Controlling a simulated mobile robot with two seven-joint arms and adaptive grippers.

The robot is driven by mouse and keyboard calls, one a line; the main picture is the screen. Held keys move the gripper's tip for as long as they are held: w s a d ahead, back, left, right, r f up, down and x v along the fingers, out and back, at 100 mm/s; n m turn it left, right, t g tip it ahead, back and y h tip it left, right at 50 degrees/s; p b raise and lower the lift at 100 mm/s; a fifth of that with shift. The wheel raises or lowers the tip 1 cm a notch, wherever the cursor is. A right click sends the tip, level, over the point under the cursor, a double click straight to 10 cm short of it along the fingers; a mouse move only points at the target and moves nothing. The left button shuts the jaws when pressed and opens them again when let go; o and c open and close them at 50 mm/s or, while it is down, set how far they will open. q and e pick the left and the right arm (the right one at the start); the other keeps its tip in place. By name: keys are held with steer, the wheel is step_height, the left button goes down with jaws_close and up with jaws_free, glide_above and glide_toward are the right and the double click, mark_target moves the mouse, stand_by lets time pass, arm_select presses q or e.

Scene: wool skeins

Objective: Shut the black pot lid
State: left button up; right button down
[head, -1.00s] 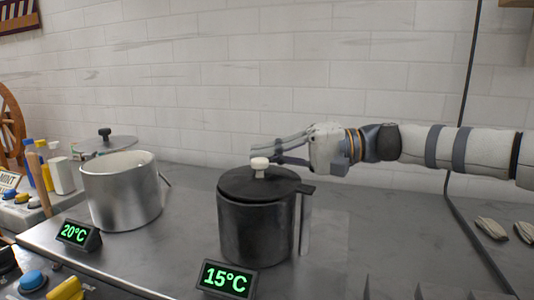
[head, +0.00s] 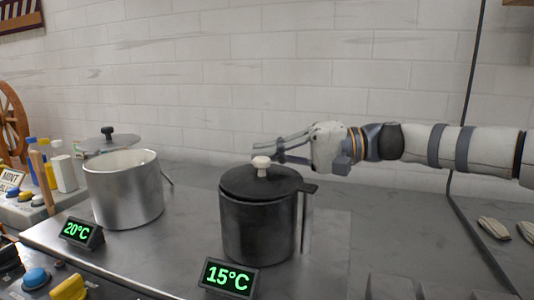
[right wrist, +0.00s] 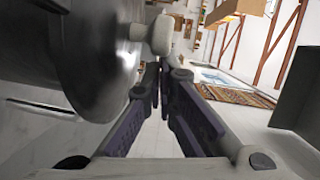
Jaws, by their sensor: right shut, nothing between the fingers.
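The black pot (head: 258,232) stands on the grey metal counter. Its black lid (head: 250,185) lies flat over the pot's top, with a pale knob (head: 261,163) in the middle and a tab at the right. My right gripper (head: 268,150) reaches in from the right, just behind and above the lid by the knob. Its fingers are shut and empty. In the right wrist view the shut fingers (right wrist: 160,75) are just below the pale knob (right wrist: 162,35), and the dark lid (right wrist: 85,50) fills the upper left. Whether finger and knob touch I cannot tell. My left gripper is out of view.
An open silver pot (head: 124,195) stands to the left, with its lid (head: 108,143) raised behind it. Displays reading 20°C (head: 80,232) and 15°C (head: 229,277) stand in front of the pots. The counter right of the black pot is mostly clear.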

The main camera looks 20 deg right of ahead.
mark_target(283, 166)
steer(key=shift+d, duration=0.1)
steer(key=s+d+t, duration=0.1)
steer(key=d, duration=1.3)
steer(key=a+p, duration=0.1)
steer(key=a, duration=0.2)
steer(key=a+p, duration=0.1)
steer(key=a, duration=0.3)
steer(key=w+a+p, duration=0.1)
steer(key=a, duration=0.3)
steer(key=shift+r, duration=0.2)
steer(key=shift+s+a+f, duration=0.2)
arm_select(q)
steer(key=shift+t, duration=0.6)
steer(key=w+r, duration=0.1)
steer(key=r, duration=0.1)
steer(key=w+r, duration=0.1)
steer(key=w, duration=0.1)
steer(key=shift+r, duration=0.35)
arm_select(e)
steer(key=shift+s+a+f, duration=0.1)
steer(key=shift+a+f, duration=0.05)
steer(key=shift+f, duration=0.15)
